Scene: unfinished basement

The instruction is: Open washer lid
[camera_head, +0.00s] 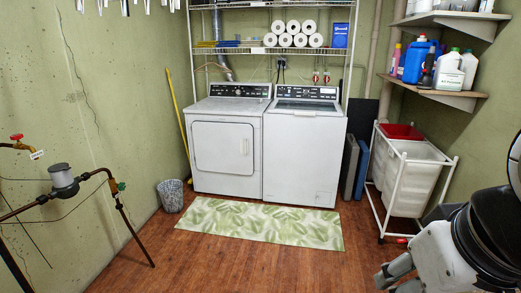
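The white top-loading washer (303,155) stands against the back wall, right of the dryer. Its lid (306,106) lies flat on top, in front of the dark control panel, with a dark glassy strip across it; it looks shut. My gripper (392,281) is at the lower right, low in the picture and well in front of the washer, far from the lid. Two grey finger parts show, but the bottom edge cuts them off, so its opening is unclear. Nothing is seen in it.
The white dryer (226,150) stands left of the washer. A leaf-patterned mat (260,223) lies before both. A laundry hamper (412,180) on a white frame stands right, a waste basket (171,195) left. Pipes (75,184) stick out at left.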

